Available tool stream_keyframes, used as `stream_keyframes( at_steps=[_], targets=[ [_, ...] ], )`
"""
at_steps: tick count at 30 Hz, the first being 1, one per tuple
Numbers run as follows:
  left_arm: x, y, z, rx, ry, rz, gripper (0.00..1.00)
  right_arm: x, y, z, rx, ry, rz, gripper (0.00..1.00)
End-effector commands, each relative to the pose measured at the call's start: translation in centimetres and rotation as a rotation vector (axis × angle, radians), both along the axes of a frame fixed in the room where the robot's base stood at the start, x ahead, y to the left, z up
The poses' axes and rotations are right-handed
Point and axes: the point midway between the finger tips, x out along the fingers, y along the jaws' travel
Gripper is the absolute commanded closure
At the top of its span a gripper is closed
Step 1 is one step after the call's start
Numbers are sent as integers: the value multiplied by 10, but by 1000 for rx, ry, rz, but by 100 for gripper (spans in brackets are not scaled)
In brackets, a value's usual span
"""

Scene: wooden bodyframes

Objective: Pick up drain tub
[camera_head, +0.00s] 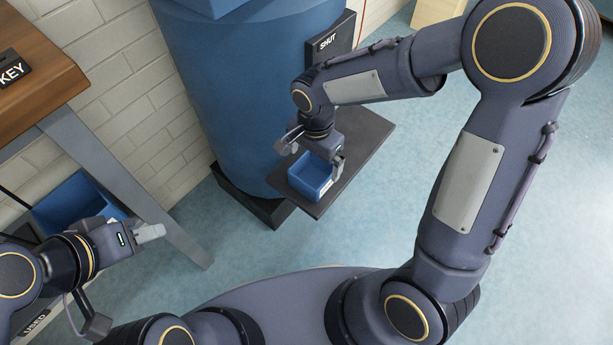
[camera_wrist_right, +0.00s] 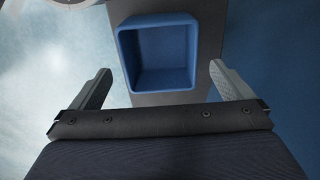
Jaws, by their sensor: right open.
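The drain tub (camera_head: 310,177) is a small blue open-topped box on a dark grey shelf (camera_head: 362,160) at the foot of a large blue cylinder. My right gripper (camera_head: 314,157) is over the tub with its fingers apart. In the right wrist view the tub (camera_wrist_right: 160,55) looks empty and lies ahead of my right gripper (camera_wrist_right: 164,85), roughly centred between its fingers, with a gap visible on both sides. I cannot tell whether a finger touches it. My left gripper (camera_head: 124,280) is open and empty at the lower left, away from the tub.
The blue cylinder (camera_head: 225,100) stands right behind the tub, with a black SHUT sign (camera_head: 328,42) beside it. A wooden table (camera_head: 35,75) with a KEY label (camera_head: 12,70) is at the left. A larger blue bin (camera_head: 70,205) is below it. Floor at right is clear.

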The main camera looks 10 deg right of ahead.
Motion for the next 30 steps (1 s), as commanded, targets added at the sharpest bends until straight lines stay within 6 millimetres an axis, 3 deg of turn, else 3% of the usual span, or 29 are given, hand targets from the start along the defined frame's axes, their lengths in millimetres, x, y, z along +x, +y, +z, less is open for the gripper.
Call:
stream_keyframes(
  at_steps=[15,23,30],
  targets=[
    [0,0,-34,0,0,0,64,-2,2,-65,0,3,1,0],
    [0,0,-33,0,0,0,64,-2,3,-66,2,0,1,0],
    [0,0,-33,0,0,0,64,-2,3,-66,2,0,1,31]
  ],
)
